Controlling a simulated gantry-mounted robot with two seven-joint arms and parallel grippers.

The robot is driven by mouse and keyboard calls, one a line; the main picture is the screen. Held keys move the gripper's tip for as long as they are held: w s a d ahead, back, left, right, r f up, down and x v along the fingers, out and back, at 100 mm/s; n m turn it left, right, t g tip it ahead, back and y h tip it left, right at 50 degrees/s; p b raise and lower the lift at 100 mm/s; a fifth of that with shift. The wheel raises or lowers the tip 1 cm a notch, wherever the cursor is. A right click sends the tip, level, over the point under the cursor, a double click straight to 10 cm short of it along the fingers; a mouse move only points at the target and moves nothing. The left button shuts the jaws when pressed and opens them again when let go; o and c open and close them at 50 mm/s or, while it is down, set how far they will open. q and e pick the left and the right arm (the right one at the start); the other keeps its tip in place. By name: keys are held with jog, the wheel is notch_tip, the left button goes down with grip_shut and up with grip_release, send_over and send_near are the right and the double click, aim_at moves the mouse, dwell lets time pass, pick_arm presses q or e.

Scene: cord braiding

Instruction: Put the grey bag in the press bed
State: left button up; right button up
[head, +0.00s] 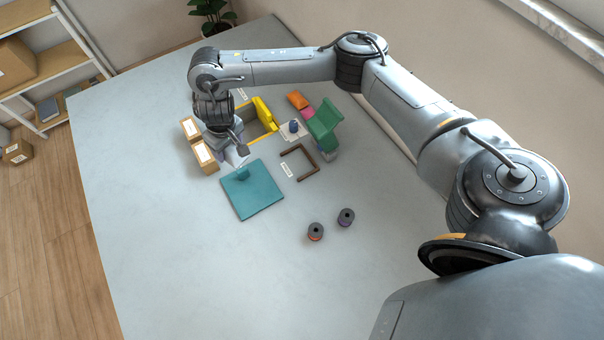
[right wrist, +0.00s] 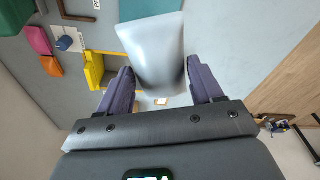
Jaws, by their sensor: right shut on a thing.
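The grey bag (right wrist: 153,50) is pale and smooth, held between the two purple fingers of my right gripper (right wrist: 162,78). In the head view my right gripper (head: 239,147) is above the table near the back corner of a flat teal board (head: 252,190), with the bag just under it. A yellow open-sided tray (head: 262,113) with raised walls lies right behind the gripper; it also shows in the right wrist view (right wrist: 94,70). A brown three-sided frame (head: 298,162) lies to the right. I cannot tell for sure which is the press bed. My left gripper is out of view.
Two cardboard boxes (head: 204,156) stand left of the gripper. A green seat-shaped piece (head: 324,122), an orange block (head: 298,100) and a blue item (head: 293,126) on a white sheet stand at right. Two spools (head: 315,231) stand in front. The front left table is clear.

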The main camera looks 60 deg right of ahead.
jog(key=s+d+f+m+b, duration=0.2)
jog(key=s+d+f+b, duration=0.4)
jog(key=d, duration=0.5)
jog(key=s+d+f+m+b, duration=0.2)
jog(key=s+d+f, duration=0.2)
jog(key=d+f, duration=0.45)
jog(key=shift+h, duration=0.3)
jog(key=f+b, duration=0.3)
jog(key=f, duration=0.2)
jog(key=d+f+b, duration=0.1)
jog(key=f+b, duration=0.2)
jog(key=f, duration=0.3)
jog(key=d+f+b, duration=0.1)
jog(key=f+b, duration=0.3)
jog(key=f, duration=0.1)
jog(key=shift+f, duration=0.2)
jog(key=shift+f, duration=0.1)
jog(key=o, duration=1.1)
jog(key=shift+c, duration=0.2)
